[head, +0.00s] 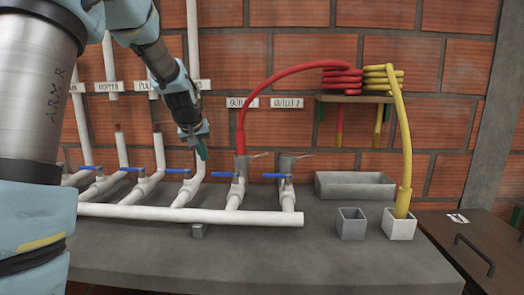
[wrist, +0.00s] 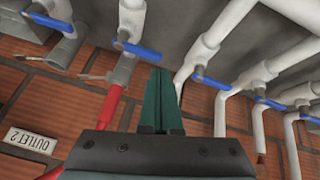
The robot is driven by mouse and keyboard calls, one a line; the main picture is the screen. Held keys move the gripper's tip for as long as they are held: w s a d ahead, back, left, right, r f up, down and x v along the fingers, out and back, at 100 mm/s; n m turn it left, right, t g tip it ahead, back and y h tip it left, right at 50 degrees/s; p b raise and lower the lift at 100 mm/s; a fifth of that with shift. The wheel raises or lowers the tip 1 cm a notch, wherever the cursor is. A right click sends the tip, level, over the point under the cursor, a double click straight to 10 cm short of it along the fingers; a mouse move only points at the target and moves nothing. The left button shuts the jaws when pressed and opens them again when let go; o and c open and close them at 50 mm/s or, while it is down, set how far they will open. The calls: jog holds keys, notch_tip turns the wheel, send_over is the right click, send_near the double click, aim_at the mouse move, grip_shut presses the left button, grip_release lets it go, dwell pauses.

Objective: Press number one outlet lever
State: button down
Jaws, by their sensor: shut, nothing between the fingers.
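The number one outlet lever (head: 222,174) is a small blue handle on the white pipe valve below the red hose (head: 241,140). It also shows in the wrist view as a blue lever (wrist: 138,48), lying roughly level. The outlet 2 lever (head: 275,175) is a similar blue handle to its right, also seen in the wrist view (wrist: 48,20). My gripper (head: 203,153) has dark green fingers, shut and empty, pointing down above and left of the outlet one lever. In the wrist view the fingertips (wrist: 161,74) are just right of that lever, with no clear contact.
Other blue levers sit on white pipes to the left (head: 177,171). A white horizontal pipe (head: 190,214) runs in front. A grey trough (head: 354,185), small grey box (head: 351,224) and white box (head: 399,225) with yellow hose stand right. The brick wall is close behind.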

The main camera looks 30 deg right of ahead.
jog(key=w+d+r+h, duration=0.1)
jog(key=w+d+r, duration=0.1)
jog(key=d, duration=0.7)
jog(key=w+d+r+m+t+h, duration=0.1)
jog(key=w+d+r+h, duration=0.1)
jog(key=d+r, duration=0.3)
jog(key=d, duration=0.4)
jog(key=shift+w+d, duration=0.2)
jog(key=shift+w, duration=0.2)
jog(key=shift+f, duration=0.1)
jog(key=s+f+p+x, duration=0.1)
jog(key=p+x, duration=0.3)
jog(key=x, duration=0.8)
jog(key=shift+s+f, duration=0.3)
jog(key=shift+f, duration=0.4)
jog(key=shift+d, duration=0.1)
